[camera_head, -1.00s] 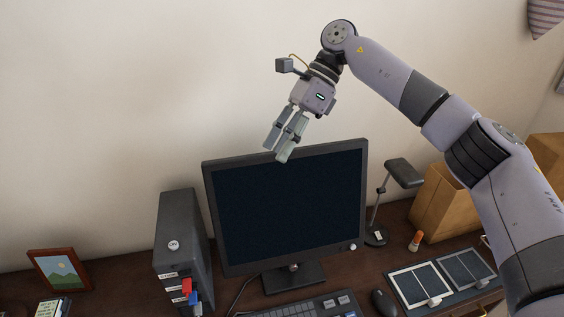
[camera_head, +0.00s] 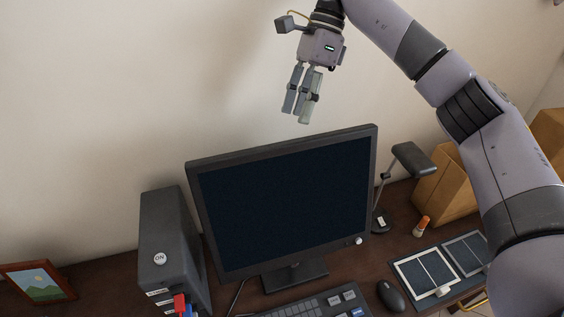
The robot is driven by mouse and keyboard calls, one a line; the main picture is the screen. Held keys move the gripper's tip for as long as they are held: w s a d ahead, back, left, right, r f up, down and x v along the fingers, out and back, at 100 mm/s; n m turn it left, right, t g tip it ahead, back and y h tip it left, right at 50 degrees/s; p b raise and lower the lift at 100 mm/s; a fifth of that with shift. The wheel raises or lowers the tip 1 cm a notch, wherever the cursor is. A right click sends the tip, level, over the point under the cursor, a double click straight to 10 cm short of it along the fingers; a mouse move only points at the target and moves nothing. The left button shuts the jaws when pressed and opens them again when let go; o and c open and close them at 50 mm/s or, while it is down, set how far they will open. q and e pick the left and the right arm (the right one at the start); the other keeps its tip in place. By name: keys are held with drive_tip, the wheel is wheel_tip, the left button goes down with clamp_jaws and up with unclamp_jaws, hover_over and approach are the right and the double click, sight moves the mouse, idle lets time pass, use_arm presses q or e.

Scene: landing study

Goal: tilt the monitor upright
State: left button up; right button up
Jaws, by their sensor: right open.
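The monitor (camera_head: 285,200) stands on the desk in the middle of the head view, its dark screen in a black frame, on a black stand (camera_head: 294,275). Its face leans back somewhat, and its top edge slopes up to the right in the picture. My right gripper (camera_head: 295,117) is open and empty, its fingers pointing down above the monitor's top edge. A gap of wall shows between the fingertips and the frame. My left gripper is not in view.
A dark computer tower (camera_head: 168,245) stands close left of the monitor, a desk lamp (camera_head: 412,160) close right. A keyboard (camera_head: 318,303), mouse (camera_head: 391,296) and panelled pad (camera_head: 425,274) lie in front. A framed picture (camera_head: 38,283) stands far left. The wall is behind.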

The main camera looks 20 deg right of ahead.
sight(282, 162)
drive_tip(key=x, duration=0.2)
drive_tip(key=p+x, duration=0.1)
drive_tip(key=shift+w+a+f, duration=0.15)
drive_tip(key=shift+a+f, duration=0.05)
drive_tip(key=shift+f, duration=0.2)
drive_tip(key=p+x, duration=0.3)
drive_tip(key=x, duration=0.4)
drive_tip(key=shift+f, duration=0.2)
drive_tip(key=shift+a+f, duration=0.25)
drive_tip(key=shift+f, duration=0.25)
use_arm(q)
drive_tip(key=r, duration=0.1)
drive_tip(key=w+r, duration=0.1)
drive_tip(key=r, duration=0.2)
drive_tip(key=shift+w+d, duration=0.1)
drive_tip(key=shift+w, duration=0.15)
use_arm(e)
drive_tip(key=shift+s+f, duration=0.1)
drive_tip(key=shift+s, duration=0.1)
drive_tip(key=shift+c, duration=0.5)
clamp_jaws()
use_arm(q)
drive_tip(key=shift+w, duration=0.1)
